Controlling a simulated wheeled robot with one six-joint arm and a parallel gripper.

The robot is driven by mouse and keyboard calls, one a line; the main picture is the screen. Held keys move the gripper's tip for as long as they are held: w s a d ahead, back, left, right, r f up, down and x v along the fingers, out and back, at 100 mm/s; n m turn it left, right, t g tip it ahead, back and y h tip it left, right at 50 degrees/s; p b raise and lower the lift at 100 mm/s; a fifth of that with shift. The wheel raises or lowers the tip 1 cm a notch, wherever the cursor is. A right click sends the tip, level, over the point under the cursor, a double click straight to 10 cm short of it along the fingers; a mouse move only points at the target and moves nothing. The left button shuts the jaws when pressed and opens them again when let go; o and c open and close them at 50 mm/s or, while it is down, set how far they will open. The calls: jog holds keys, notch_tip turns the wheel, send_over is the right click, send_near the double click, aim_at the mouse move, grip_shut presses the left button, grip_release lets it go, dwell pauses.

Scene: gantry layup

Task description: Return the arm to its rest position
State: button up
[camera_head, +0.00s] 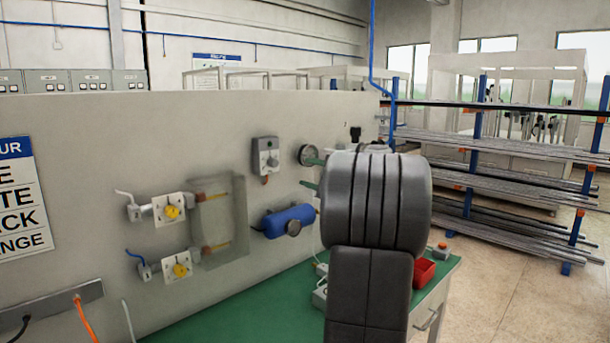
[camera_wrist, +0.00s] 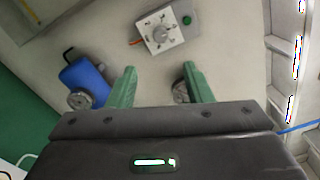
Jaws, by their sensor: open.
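My gripper (camera_wrist: 157,85) shows in the wrist view as two green fingers set wide apart, open with nothing between them. It faces the light grey panel (camera_wrist: 225,65). In the head view my dark grey arm stands in front of the bench and hides most of the gripper; green finger parts (camera_head: 311,173) show just left of the arm. A blue cylinder (camera_wrist: 85,80) lies to the left of the fingers in the wrist view, and a grey control box with a dial (camera_wrist: 158,30) is beyond them. No contact with either is visible.
A rack of long bars (camera_head: 500,196) stands at right. Open floor (camera_head: 500,300) lies right of the bench.

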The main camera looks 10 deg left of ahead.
aim_at(276, 163)
jog(key=p+x, duration=0.4)
jog(key=x, duration=0.9)
jog(key=shift+w+a+r, duration=0.1)
jog(key=shift+w+a, duration=0.2)
jog(key=shift+a, duration=0.1)
